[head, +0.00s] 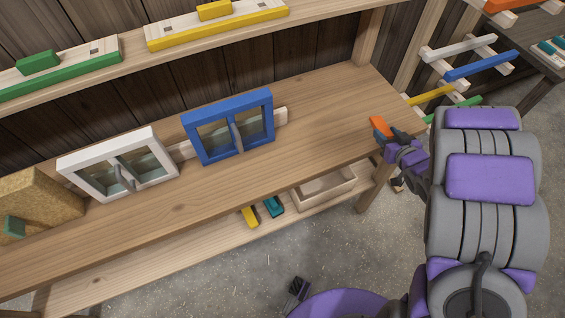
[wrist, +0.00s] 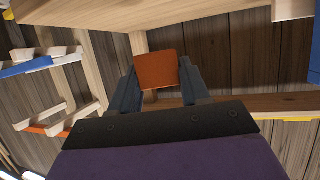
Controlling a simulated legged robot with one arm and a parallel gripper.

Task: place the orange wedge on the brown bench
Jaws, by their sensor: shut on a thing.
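The orange wedge (head: 379,125) is at the right end of the bench in the head view. In the wrist view the orange wedge (wrist: 160,68) sits between the two fingertips. My gripper (head: 385,131) is shut on it, and the gripper (wrist: 160,82) also shows in the wrist view with a finger on each side. The brown bench (head: 325,120) is a long wooden top running from lower left to upper right. The wedge appears near its front right corner; I cannot tell its exact height above the top.
A blue-framed window (head: 191,121) and a white-framed window (head: 154,142) stand on the bench, with a cork-like block (head: 45,195) at far left. The bench's right part is bare. A shelf (head: 310,8) hangs above. A rack with coloured bars (head: 482,66) stands at right.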

